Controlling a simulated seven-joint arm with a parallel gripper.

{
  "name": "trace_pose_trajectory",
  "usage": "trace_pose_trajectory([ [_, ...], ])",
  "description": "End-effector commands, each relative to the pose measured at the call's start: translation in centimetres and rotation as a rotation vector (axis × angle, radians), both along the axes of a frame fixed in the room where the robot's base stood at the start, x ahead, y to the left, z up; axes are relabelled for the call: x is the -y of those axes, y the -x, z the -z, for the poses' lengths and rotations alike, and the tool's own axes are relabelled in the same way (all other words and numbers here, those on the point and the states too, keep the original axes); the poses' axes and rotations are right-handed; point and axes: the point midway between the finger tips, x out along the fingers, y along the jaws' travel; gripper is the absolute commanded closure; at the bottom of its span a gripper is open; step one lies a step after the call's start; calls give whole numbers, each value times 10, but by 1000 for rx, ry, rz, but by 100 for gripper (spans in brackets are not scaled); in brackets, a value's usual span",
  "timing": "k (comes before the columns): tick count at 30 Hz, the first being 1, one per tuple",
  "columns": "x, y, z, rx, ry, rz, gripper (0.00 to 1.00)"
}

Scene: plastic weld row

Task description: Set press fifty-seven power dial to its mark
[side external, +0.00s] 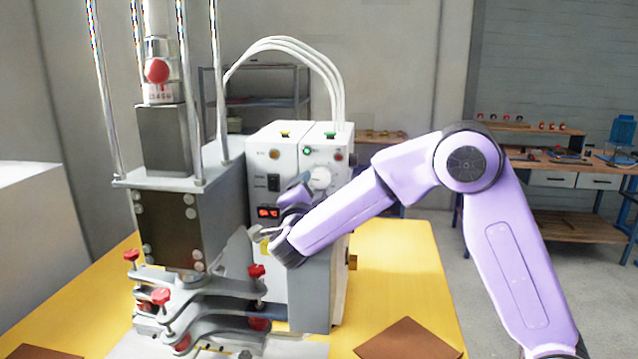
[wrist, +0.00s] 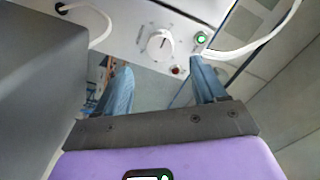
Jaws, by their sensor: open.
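The power dial is a round white knob (side external: 320,178) on the front of the white control box (side external: 268,150). It also shows in the wrist view (wrist: 160,44), with a thin red pointer line and small scale marks around it that are too blurred to read. My gripper (wrist: 161,66) is open and empty. In the wrist view its two blue-grey fingers point towards the panel, and the dial lies just beyond the gap between their tips, apart from them. In the side view my gripper (side external: 292,193) is in front of the box, to the left of and below the dial.
A green lamp (wrist: 201,37) and a red lamp (wrist: 177,70) sit close to the dial. A red display (side external: 268,212) and switches are on the box. The grey press (side external: 180,210) with red-knobbed clamps (side external: 256,271) stands left. White cables (side external: 300,48) arch above.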

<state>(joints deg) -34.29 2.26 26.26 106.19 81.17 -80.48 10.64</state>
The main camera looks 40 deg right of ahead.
Motion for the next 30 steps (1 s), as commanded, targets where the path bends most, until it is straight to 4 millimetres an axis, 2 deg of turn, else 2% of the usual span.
trace_pose_trajectory([
  [6,30,-28,0,-1,1,4,30],
  [12,47,-46,0,-1,-1,2,30],
  [25,53,-53,0,-1,1,0,30],
  [26,53,-53,0,-1,1,0,33],
  [30,53,-53,0,-1,1,0,78],
])
